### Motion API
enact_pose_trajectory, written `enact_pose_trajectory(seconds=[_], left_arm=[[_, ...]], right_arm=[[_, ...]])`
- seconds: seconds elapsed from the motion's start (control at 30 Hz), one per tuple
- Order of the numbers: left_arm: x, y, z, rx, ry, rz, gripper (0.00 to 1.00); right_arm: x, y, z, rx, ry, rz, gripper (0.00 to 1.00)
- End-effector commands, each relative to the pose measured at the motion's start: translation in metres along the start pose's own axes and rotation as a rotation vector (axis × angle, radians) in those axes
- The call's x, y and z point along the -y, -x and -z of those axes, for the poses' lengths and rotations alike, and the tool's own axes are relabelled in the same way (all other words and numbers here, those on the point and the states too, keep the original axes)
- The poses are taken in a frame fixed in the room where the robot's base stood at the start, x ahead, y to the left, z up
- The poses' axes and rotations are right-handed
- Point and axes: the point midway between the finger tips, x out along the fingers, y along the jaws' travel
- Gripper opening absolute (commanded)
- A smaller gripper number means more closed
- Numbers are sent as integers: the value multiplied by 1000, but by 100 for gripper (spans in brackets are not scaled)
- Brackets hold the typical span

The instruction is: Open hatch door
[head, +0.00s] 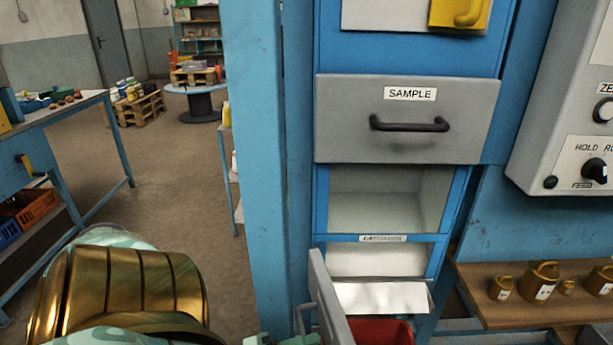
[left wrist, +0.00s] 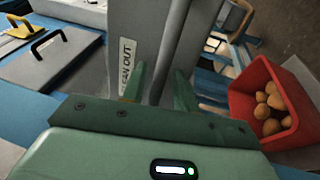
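The grey hatch door (head: 331,305) stands swung outward at the bottom of the blue cabinet in the head view, seen nearly edge-on. In the left wrist view the door (left wrist: 140,25) bears a label ending in "OUT", and a bar-like handle (left wrist: 170,50) runs along it. My left gripper (left wrist: 160,80) has its two green fingers apart, one on each side of this bar, with gaps showing. Only part of this gripper (head: 283,340) shows at the bottom of the head view, close to the door's handle (head: 305,317). My right gripper is not in view.
A red bin (head: 385,332) with round brown items (left wrist: 268,108) sits beside the door. Above are an open compartment (head: 385,205) and the shut SAMPLE drawer (head: 345,120). A blue post (head: 262,170) stands left of the cabinet.

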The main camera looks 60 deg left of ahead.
Motion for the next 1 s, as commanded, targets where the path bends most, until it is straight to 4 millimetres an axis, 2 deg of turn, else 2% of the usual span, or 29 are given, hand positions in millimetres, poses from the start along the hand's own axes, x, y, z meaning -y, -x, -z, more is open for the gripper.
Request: enact_pose_trajectory(seconds=[0.33,0.47,0.57,0.8,1.0], left_arm=[[-1,1,0,-1,0,-2,30],[-1,14,0,-2,-1,0,30],[-1,35,0,-1,-1,2,30],[-1,102,0,-2,-1,3,30],[0,144,0,-1,0,1,30]], right_arm=[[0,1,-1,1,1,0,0],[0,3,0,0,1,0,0],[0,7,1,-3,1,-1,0],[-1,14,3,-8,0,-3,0],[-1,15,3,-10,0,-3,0]])
